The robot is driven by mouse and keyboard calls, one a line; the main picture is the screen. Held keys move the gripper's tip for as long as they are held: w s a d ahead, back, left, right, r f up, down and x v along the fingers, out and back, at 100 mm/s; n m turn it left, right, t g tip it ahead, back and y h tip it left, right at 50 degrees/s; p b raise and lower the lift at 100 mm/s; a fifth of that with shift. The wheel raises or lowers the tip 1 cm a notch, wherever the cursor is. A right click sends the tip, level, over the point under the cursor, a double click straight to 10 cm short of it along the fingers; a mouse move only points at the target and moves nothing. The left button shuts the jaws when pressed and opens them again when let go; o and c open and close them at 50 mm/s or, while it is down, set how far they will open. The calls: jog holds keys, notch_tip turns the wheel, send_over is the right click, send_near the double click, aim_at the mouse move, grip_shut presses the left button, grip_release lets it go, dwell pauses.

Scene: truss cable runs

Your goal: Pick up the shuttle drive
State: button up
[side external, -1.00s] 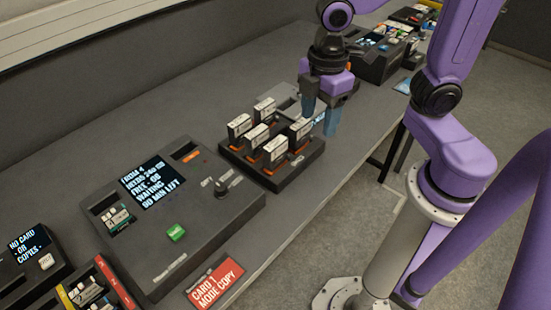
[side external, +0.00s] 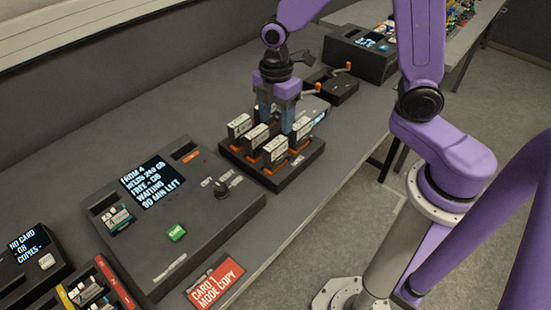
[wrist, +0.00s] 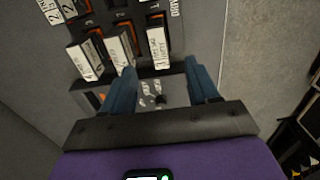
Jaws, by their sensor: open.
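Several white-labelled drives stand upright in a dark rack (side external: 283,183) with orange-marked slots. Among them are a left drive (side external: 239,126), a front drive (side external: 275,151) and a right drive (side external: 301,131). I cannot tell surely from the small labels which one is the shuttle drive. My gripper (side external: 276,116) is open and points down over the back of the rack, fingers apart. In the wrist view, my gripper (wrist: 160,72) has nothing between its fingers. One labelled drive (wrist: 158,42) stands just beyond the fingertips, in line with the gap. My fingers partly hide the rear drives.
A console with a lit screen (side external: 152,181), a knob and a green button (side external: 176,232) stands left of the rack. A dark box with orange-tipped levers (side external: 331,86) lies behind the rack. The bench edge is close on the right.

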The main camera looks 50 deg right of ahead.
aim_at(276, 154)
jog(key=shift+w+f, duration=0.1)
jog(key=shift+f, duration=6.25)
grip_shut()
